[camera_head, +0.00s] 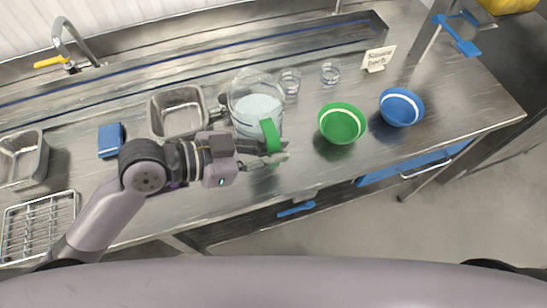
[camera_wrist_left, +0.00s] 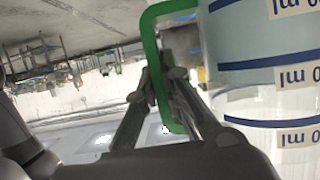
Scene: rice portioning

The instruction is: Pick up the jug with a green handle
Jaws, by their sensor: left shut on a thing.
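The clear jug (camera_head: 256,106) stands upright on the steel counter, with pale contents inside. Its green handle (camera_head: 270,135) faces the front edge. In the left wrist view the jug (camera_wrist_left: 262,75) fills the right side, with blue bands and ml labels, and its green handle (camera_wrist_left: 150,40) shows as a loop. My left gripper (camera_head: 276,153) reaches in from the left and is shut on the green handle; the fingers (camera_wrist_left: 165,88) lie across the handle in the left wrist view. I cannot tell whether the jug is raised off the counter. My right gripper does not show.
A green bowl (camera_head: 341,124) and a blue bowl (camera_head: 401,107) stand right of the jug. Two small glasses (camera_head: 290,82) and a small sign (camera_head: 378,59) are behind. A metal pan (camera_head: 178,112) and a blue sponge (camera_head: 110,139) are to the left.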

